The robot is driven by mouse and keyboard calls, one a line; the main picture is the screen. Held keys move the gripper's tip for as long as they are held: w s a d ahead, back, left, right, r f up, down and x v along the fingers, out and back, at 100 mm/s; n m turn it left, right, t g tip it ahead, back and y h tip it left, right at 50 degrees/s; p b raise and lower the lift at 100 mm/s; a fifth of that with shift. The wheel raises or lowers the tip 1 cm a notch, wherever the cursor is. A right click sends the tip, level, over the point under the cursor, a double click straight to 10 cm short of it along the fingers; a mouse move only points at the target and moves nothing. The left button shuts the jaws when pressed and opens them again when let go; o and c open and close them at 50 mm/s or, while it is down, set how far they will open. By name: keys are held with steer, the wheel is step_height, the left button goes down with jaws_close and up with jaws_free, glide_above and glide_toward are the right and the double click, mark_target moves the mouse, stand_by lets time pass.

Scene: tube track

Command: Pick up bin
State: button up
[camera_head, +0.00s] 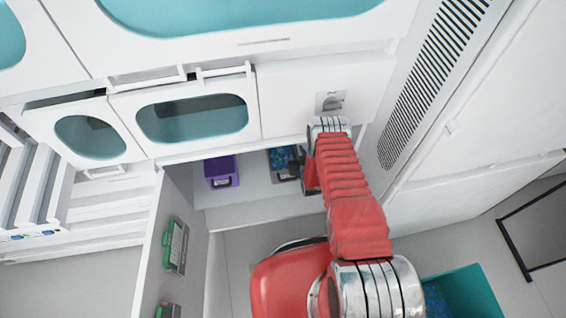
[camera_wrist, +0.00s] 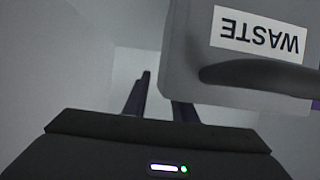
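In the wrist view a grey bin (camera_wrist: 195,60) with a white label reading WASTE, upside down, fills the upper right. A dark curved bar (camera_wrist: 260,76), perhaps its handle, crosses its front. My gripper (camera_wrist: 163,92) has two dark fingers set apart with a gap between them. The left finger is clear of the bin; the right finger's tip is hidden by the bin's edge. I cannot tell whether they touch. A dark bin with blue-green contents (camera_head: 281,160) sits just left of my wrist.
A purple bin (camera_head: 221,171) stands further left in the compartment. An open white door (camera_head: 160,240) with green-and-grey items stands at the left. A teal container (camera_head: 480,290) is at the lower right. White cabinets with teal windows (camera_head: 190,118) line the wall above.

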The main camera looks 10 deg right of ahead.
jaws_close()
stand_by(1.2)
